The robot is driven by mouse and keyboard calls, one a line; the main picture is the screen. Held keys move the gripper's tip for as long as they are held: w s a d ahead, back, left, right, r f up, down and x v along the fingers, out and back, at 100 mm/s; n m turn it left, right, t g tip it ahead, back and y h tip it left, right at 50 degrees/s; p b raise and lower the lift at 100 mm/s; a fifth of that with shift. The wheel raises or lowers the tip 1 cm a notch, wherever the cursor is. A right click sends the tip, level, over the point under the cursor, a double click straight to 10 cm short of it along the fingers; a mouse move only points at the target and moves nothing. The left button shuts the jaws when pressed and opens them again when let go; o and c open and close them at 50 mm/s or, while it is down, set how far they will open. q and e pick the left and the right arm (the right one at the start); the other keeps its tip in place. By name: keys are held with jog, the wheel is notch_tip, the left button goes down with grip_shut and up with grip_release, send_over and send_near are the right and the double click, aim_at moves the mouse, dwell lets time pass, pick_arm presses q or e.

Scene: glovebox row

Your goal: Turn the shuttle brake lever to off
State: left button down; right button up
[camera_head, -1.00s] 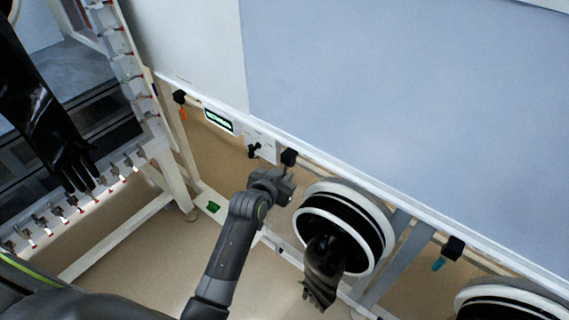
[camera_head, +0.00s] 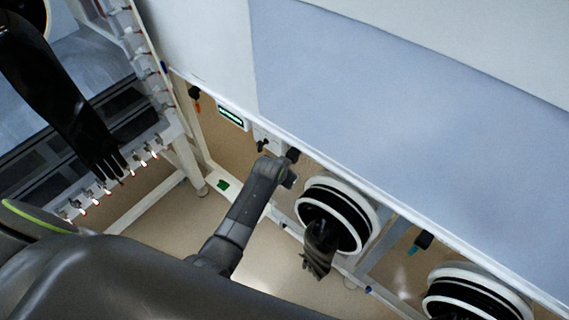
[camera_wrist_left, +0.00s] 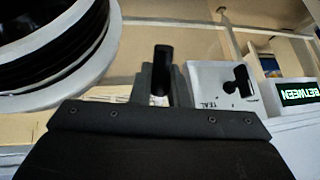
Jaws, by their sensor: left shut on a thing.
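My left gripper (camera_head: 289,170) reaches up to the lower edge of the pale glovebox, at a black fitting (camera_head: 293,154). In the left wrist view, my gripper fingers (camera_wrist_left: 161,88) are shut around a black upright handle (camera_wrist_left: 162,62). I cannot read a label that names this handle as the shuttle brake lever. Beside it is a white plate (camera_wrist_left: 208,78) with a black knob (camera_wrist_left: 238,82) and small lettering that seems to read "TEAL". The same knob shows in the head view (camera_head: 263,145). My right gripper is out of view.
A round glove port (camera_head: 338,213) with a hanging black glove (camera_head: 319,250) is close right of my gripper. A lit display (camera_wrist_left: 300,93) reads "BETWEEN". Orange-tipped (camera_head: 195,97) and teal-tipped (camera_head: 421,241) black fittings hang along the edge. Open floor lies below.

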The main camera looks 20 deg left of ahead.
pick_arm(q)
jog(key=shift+r+g+p, duration=0.25)
jog(key=shift+g+p, duration=0.25)
jog(key=shift+p, duration=0.25)
jog(key=c, duration=1.7)
grip_release()
jog(key=v, duration=1.7)
jog(key=shift+s+d+r, duration=0.1)
jog(key=shift+s+d, duration=0.05)
jog(key=shift+d, duration=0.15)
